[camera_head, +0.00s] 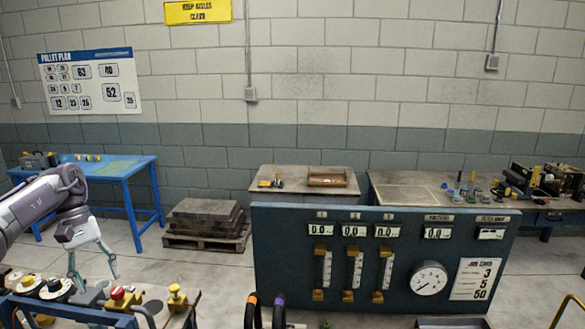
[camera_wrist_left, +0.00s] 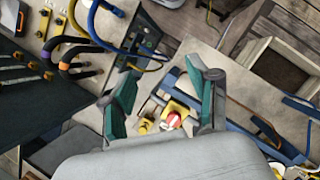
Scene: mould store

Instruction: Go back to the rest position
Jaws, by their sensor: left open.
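My left gripper (camera_head: 92,274) hangs at the lower left in the head view, its arm coming in from the left edge. Its two fingers are spread apart, with nothing between them. In the left wrist view the left gripper (camera_wrist_left: 164,88) shows two green-grey fingers wide apart. Beyond them are a red knob on a yellow base (camera_wrist_left: 172,119) and a small yellow knob (camera_wrist_left: 146,126). The red knob (camera_head: 117,293) also shows in the head view, just right of and below the fingers. My right gripper is in neither view.
A dark control panel (camera_head: 280,250) with dials and sliders stands at front centre. A blue table (camera_head: 128,172) is at the left, and a pallet stack (camera_head: 205,217) stands by the wall. Workbenches (camera_head: 400,187) line the back right. Grey floor (camera_head: 150,262) lies open between.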

